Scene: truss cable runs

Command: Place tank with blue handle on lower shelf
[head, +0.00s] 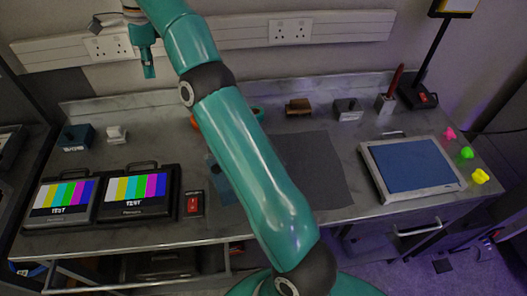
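I cannot pick out a tank with a blue handle for certain. A small blue piece (30,269) shows at the lower left edge, under the bench; I cannot tell what it belongs to. A lower level under the bench holds a dark case (165,263), partly hidden by the bench front. My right gripper (149,72) is at the upper left, in front of the wall and above the back of the bench, away from the objects there. Its fingers overlap and look small, so I cannot tell whether it is open. My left gripper is not in view.
My teal arm crosses the middle and hides part of a dark mat (315,165).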

